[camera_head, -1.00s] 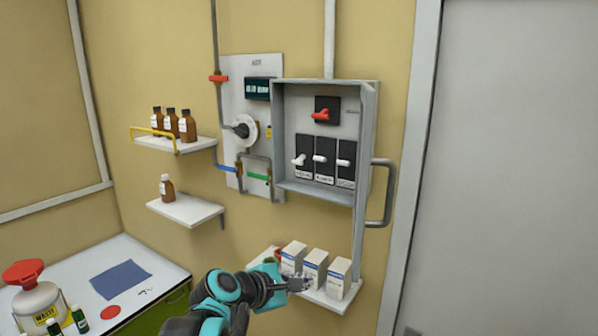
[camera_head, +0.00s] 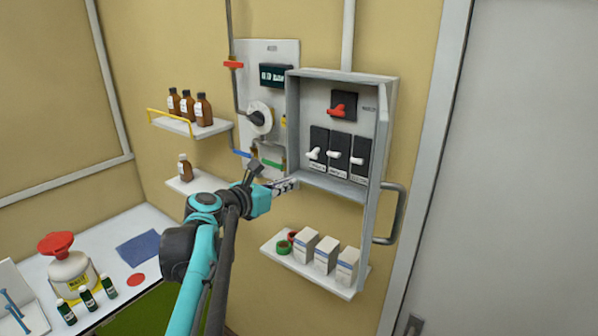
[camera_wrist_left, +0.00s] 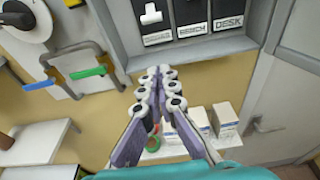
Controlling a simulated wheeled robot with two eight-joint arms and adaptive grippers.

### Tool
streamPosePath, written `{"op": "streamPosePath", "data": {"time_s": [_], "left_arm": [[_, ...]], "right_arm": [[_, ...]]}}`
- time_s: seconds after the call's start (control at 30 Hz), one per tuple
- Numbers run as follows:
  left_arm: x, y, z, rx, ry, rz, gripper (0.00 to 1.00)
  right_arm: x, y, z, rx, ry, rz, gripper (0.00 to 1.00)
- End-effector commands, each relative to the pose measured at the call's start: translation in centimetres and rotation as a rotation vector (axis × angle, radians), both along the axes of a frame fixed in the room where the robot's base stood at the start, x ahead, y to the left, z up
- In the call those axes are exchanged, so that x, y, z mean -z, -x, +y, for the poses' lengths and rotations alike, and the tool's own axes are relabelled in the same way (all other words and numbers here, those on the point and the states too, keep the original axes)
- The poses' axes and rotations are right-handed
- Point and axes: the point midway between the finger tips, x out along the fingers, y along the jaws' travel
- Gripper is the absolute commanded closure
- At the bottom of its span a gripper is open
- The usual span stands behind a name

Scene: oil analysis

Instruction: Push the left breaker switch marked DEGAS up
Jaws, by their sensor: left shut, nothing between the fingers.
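The left breaker switch (camera_head: 315,153) has a white lever on a black plate, leftmost of three in the grey open-fronted breaker box (camera_head: 333,187). In the left wrist view its lever (camera_wrist_left: 150,14) shows at the top, low on its plate; the label under it is too blurred to read. The other two plates there read BENCH and DESK, their levers out of frame. My left gripper (camera_head: 288,185) is shut and empty. Its fingertips (camera_wrist_left: 163,76) are just below the box's lower edge, apart from the switch. My right gripper is not in view.
A red rotary switch (camera_head: 337,111) sits above the breakers. Pipes with a blue and a green handle (camera_wrist_left: 88,72) run left of the box. White boxes (camera_head: 325,257) stand on a shelf below. A door handle (camera_head: 392,215) stands out at right.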

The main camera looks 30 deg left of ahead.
Motion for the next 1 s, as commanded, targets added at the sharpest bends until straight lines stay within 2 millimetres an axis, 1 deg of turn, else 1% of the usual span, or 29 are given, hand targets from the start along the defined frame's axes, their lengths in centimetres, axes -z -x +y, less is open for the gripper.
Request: {"op": "streamPosePath", "data": {"time_s": [0.17,0.4,0.5,0.53,0.6,0.7,0.83,1.0], "left_arm": [[0.4,-2.8,-0.3,0.004,-0.001,0.0,1.0],[1.4,-7.9,-0.7,0.003,-0.001,0.0,1.0],[1.5,-9.5,-0.9,0.001,-0.001,0.0,1.0],[0.6,-9.2,-0.8,-0.001,-0.001,-0.001,1.0],[-0.4,-9.0,-0.8,0.0,-0.001,0.0,1.0],[-1.4,-8.8,-0.8,0.0,-0.001,0.0,1.0],[-2.0,-8.7,-0.7,0.0,-0.001,0.0,1.0],[-2.1,-8.6,-0.7,0.0,-0.001,0.0,1.0]], "right_arm": [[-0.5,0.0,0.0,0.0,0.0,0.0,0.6],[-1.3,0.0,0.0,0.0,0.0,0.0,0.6],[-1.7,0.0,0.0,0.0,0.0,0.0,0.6],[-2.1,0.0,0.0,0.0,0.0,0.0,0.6],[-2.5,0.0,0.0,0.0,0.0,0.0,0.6],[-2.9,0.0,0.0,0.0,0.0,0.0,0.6],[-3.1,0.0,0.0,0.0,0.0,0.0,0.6],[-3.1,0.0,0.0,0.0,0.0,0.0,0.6]]}}
